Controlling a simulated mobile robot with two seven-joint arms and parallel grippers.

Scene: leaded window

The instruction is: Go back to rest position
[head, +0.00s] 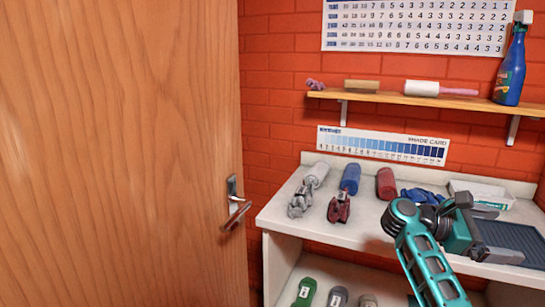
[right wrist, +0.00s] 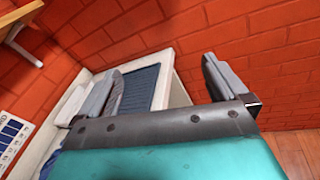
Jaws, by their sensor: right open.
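My right gripper (head: 497,232) is at the end of my teal arm, at the right of the head view. It is open with nothing between its fingers, over the right end of the white bench (head: 285,213). In the right wrist view the two grey fingers (right wrist: 160,85) stand wide apart. The ribbed dark blue tray (right wrist: 140,90) and the brick wall show beyond them. My left gripper is not in view.
Grey, blue and red rolls (head: 386,183), blue gloves (head: 422,196) and a white box (head: 480,190) lie on the bench. A shelf (head: 390,97) holds a blue spray bottle (head: 510,70). A wooden door (head: 120,150) fills the left.

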